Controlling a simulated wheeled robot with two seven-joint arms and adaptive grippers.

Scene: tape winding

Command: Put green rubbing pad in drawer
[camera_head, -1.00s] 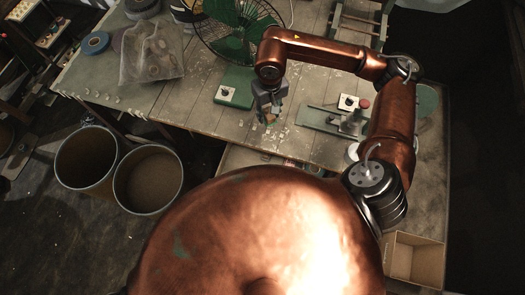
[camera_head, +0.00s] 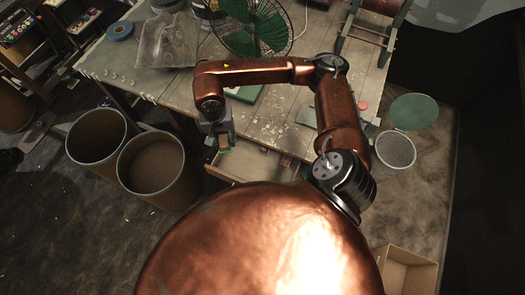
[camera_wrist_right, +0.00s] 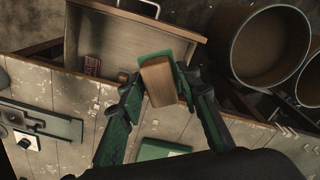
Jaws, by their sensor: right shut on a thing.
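The green rubbing pad, a wooden block with a green layer, is held in my right gripper. In the right wrist view the pad (camera_wrist_right: 160,84) sits between the green fingers of my right gripper (camera_wrist_right: 156,78); it also shows small in the head view (camera_head: 223,141). The drawer (camera_wrist_right: 120,36) under the table is pulled open, with a small reddish box (camera_wrist_right: 92,65) inside. In the head view my right gripper (camera_head: 219,140) hangs by the left end of the drawer (camera_head: 262,163). The pad overlaps the drawer's inner area in the wrist view; its height above it is unclear.
Two round bins (camera_head: 97,137) (camera_head: 158,170) stand left of the drawer. The worktable (camera_head: 150,85) holds a green fan (camera_head: 255,28) and a bag (camera_head: 166,42). An open cardboard box (camera_head: 405,270) is at lower right.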

